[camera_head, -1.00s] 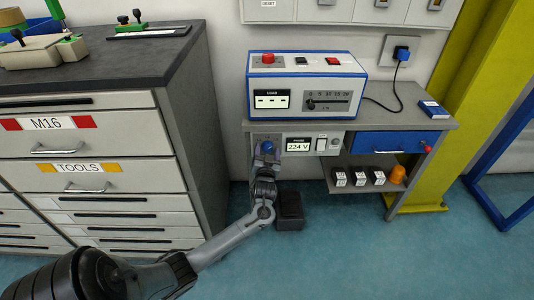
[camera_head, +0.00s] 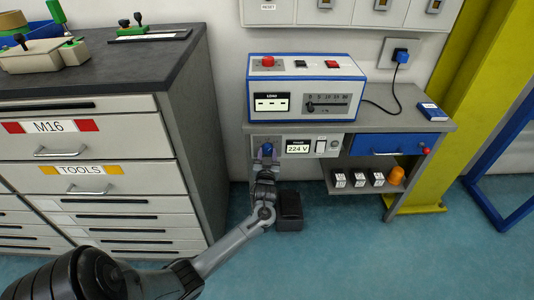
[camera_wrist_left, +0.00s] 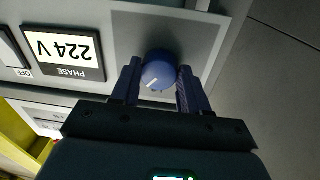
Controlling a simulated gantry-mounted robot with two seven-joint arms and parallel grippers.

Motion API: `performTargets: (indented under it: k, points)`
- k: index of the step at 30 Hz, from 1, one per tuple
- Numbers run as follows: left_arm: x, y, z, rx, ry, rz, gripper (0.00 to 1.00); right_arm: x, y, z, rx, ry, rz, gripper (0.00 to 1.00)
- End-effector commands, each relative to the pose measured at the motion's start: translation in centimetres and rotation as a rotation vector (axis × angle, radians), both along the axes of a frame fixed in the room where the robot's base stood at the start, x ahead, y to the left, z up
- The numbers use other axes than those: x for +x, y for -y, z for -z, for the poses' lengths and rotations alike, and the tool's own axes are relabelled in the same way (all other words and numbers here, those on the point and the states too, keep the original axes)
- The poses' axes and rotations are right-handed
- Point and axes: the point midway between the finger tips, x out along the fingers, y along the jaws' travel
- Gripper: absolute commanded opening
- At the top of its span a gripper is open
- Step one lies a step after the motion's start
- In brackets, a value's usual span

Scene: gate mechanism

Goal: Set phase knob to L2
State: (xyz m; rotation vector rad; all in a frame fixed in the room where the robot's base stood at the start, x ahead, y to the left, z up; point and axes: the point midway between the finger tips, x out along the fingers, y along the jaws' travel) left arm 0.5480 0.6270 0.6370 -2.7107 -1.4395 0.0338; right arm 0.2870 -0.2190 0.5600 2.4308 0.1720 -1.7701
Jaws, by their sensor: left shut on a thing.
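The blue phase knob (camera_wrist_left: 158,72) sits on the grey front panel below the load box, and it also shows in the head view (camera_head: 267,149). A white pointer line shows on its face in the wrist view. The PHASE display (camera_head: 298,147) beside it reads 224 V and appears upside down in the wrist view (camera_wrist_left: 65,48). My left gripper (camera_wrist_left: 158,86) is shut on the knob, one finger on each side. Any position labels around the knob are not readable. My right gripper is not in view.
A white and blue load box (camera_head: 305,88) stands on the grey bench (camera_head: 400,121) above the panel. A blue drawer (camera_head: 395,144) is on the right. A drawer cabinet (camera_head: 90,150) stands close on the left of my arm. A dark box (camera_head: 289,211) is on the floor.

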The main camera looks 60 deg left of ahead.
Motion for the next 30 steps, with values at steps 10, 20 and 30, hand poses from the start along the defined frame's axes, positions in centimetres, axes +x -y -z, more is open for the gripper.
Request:
performTargets:
  k: [10, 20, 30]
  points:
    - [0.1, 0.1, 0.0, -0.162, 0.267, -0.002, 0.14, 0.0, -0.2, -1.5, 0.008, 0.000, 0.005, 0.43]
    - [0.2, 0.2, 0.1, -0.279, 0.469, 0.000, 0.14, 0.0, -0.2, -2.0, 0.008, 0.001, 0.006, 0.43]
    - [0.2, 0.2, 0.2, -0.333, 0.562, 0.000, 0.14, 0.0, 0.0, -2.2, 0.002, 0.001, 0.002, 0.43]
